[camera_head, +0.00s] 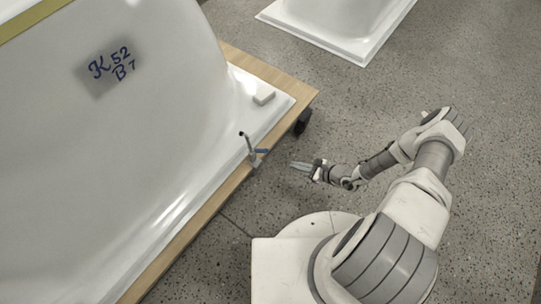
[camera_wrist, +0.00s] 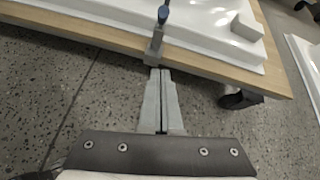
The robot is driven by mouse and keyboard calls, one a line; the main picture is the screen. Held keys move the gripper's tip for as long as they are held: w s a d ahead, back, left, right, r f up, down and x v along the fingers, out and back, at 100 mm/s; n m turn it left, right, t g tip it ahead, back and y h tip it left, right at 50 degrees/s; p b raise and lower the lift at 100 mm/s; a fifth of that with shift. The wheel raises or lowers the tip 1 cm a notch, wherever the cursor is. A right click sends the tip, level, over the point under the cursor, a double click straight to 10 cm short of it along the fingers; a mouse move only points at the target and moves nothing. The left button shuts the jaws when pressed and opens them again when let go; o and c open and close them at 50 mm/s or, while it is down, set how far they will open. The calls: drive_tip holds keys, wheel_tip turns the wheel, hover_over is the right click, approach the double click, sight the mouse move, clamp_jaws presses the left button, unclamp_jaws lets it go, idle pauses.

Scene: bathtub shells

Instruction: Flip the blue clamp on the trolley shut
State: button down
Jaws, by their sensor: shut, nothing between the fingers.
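The blue clamp has a blue handle (camera_head: 262,151) and a grey metal body (camera_head: 252,158) at the edge of the wooden trolley (camera_head: 207,211). A dark-tipped rod stands up beside the handle in the head view. In the wrist view the clamp's blue tip (camera_wrist: 163,14) is at the top, above its grey bracket (camera_wrist: 154,46) on the trolley edge (camera_wrist: 100,40). My gripper (camera_head: 293,165) is shut and empty, just right of the clamp. In the wrist view its fingertips (camera_wrist: 160,70) point at the bracket from just below; I cannot tell whether they touch.
A white bathtub shell (camera_head: 110,150) lies on the trolley, with a small white block (camera_head: 264,95) on its rim. A black caster (camera_head: 303,122) is under the trolley's corner. Another white shell (camera_head: 340,25) is at the back. The speckled floor (camera_head: 400,90) is open between them.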

drive_tip(key=shift+a, duration=0.1)
drive_tip(key=w+a+f+b, duration=0.2)
drive_tip(key=w+a+b, duration=0.2)
drive_tip(key=a, duration=0.5)
drive_tip(key=shift+w+a+f, duration=0.15)
drive_tip(key=shift+w+a, duration=0.1)
drive_tip(key=shift+w, duration=0.75)
drive_tip(key=shift+r+p, duration=0.3)
drive_tip(key=shift+p, duration=0.1)
